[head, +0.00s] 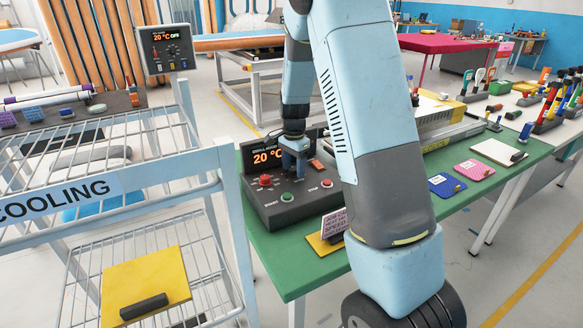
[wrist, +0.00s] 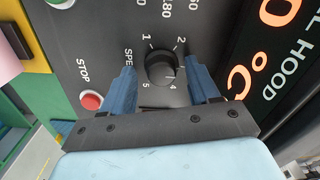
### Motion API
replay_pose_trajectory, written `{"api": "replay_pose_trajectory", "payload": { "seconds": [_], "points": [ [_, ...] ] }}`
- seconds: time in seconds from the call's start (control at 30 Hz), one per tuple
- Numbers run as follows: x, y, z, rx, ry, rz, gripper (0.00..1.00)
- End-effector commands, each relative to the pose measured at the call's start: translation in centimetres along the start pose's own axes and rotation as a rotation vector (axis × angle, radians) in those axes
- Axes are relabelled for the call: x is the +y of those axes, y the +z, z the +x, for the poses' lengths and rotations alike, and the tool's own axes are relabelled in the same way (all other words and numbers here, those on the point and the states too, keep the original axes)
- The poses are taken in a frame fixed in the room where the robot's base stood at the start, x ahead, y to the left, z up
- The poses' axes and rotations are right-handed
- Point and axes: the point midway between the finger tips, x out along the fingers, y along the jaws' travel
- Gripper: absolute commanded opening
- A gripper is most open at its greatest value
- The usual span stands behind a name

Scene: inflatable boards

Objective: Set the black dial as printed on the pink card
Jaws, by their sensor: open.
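The black dial (wrist: 160,68) sits on the dark face of a control box (head: 288,205), with the numbers 1, 2, 4 and 5 and the word SPEED around it. I cannot tell for sure which number it points at. My gripper (wrist: 163,78) is open, with one blue finger on either side of the dial and a gap to each. In the head view my gripper (head: 294,162) is low over the box and hides the dial. A pink card (head: 334,222) with print too small to read stands on a yellow base beside the box.
The box has a lit display (head: 268,155) showing 20 °C, a red knob (head: 265,180), a green START button (head: 287,197) and a red STOP button (head: 326,183). A wire rack (head: 190,160) marked COOLING stands left of the green table (head: 440,195).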

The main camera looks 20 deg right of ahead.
Motion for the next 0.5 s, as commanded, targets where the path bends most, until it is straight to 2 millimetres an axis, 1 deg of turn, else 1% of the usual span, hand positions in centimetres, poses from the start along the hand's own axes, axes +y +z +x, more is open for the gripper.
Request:
{"api": "replay_pose_trajectory", "payload": {
  "seconds": [0.17,0.27,0.5],
  "points": [
    [-0.1,0.0,-1.4,0.001,-0.003,-0.001,0.6],
    [-0.1,0.0,-3.0,0.002,-0.004,0.0,0.6],
    [0.0,0.0,-7.8,0.001,-0.004,0.0,0.6]
  ]
}}
